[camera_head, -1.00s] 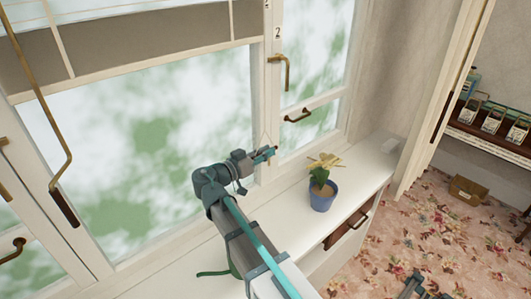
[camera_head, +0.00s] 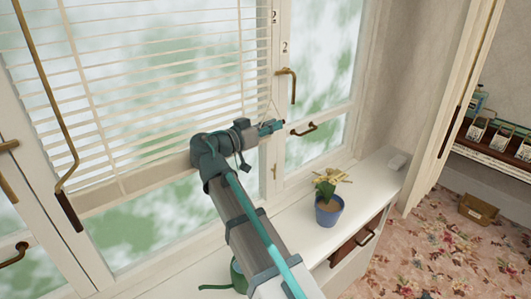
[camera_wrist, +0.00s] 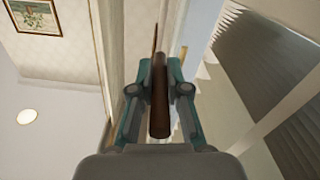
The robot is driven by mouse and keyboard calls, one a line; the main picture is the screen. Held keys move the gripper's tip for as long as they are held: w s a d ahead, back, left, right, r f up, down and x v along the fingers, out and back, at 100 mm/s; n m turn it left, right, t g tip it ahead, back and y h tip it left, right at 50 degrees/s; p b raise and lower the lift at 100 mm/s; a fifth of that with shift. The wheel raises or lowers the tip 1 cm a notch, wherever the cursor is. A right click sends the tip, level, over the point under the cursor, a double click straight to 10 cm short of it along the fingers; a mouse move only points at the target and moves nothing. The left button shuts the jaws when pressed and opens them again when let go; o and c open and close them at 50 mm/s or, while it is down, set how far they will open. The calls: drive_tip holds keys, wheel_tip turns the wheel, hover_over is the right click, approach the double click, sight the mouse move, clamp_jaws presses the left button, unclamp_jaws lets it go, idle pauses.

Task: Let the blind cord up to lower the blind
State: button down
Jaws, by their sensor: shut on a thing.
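The slatted blind (camera_head: 165,75) hangs over the large window pane. Its bottom rail (camera_head: 100,197) is low, with a strip of bare glass beneath it, and part of it is behind my arm. My gripper (camera_head: 273,127) is beside the window post at the blind's right edge. A thin pale cord (camera_head: 269,108) runs upward from it. In the wrist view my gripper (camera_wrist: 159,66) is shut on a brown wooden cord pull (camera_wrist: 159,108), which lies lengthwise between the fingers. Blind slats (camera_wrist: 258,50) also show at right there.
A blue pot with a yellow-leaved plant (camera_head: 328,208) stands on the white sill (camera_head: 285,215), right of my arm. A brass window handle (camera_head: 291,83) and a lower handle (camera_head: 304,130) are near my gripper. A long brass rod (camera_head: 45,95) is at left.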

wheel_tip(320, 180, up, 15)
drive_tip(key=shift+b, duration=0.4)
drive_tip(key=shift+f, duration=0.1)
drive_tip(key=c, duration=1.2)
unclamp_jaws()
drive_tip(key=shift+o, duration=0.2)
drive_tip(key=v, duration=1.2)
